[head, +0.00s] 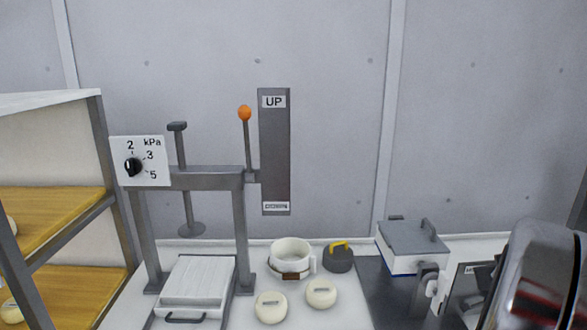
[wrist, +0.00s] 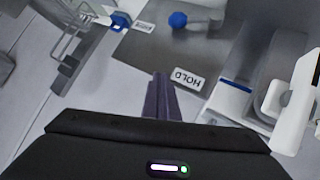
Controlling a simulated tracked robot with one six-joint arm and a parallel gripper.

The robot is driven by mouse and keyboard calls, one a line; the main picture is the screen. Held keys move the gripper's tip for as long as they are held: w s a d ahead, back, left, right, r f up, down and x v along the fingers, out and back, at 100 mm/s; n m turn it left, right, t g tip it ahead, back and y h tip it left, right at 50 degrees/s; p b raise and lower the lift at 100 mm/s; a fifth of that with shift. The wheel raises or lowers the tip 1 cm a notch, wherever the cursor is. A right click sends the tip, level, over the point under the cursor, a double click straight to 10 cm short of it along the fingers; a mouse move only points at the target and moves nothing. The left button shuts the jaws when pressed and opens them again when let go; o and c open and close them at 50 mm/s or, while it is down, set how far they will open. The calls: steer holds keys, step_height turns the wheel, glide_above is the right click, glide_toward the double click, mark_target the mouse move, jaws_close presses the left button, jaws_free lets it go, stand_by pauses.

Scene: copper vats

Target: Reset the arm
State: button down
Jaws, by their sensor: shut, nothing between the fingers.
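My gripper (wrist: 160,98) shows in the wrist view. Its two dark fingers are together with nothing between them. I cannot tell how far the fingertips are from that surface. The gripper is not seen in the head view. The press frame (head: 205,179) there has an orange-knobbed lever (head: 245,114), raised beside a panel marked UP (head: 274,150).
In the wrist view a blue knob (wrist: 178,20) stands on a grey plate, and a wire rack (wrist: 76,38) is at the upper left. In the head view, pale round pieces (head: 271,307), a white cup (head: 290,256) and a lidded box (head: 412,244) occupy the bench.

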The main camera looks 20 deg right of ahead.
steer(key=s+a+n+y, duration=0.1)
steer(key=a+n+y, duration=0.2)
steer(key=a, duration=2.5)
steer(key=s+a+r+n+g+y, duration=0.1)
steer(key=a+n+y, duration=0.2)
steer(key=a, duration=2.4)
steer(key=y, duration=0.3)
steer(key=shift+a+y, duration=0.4)
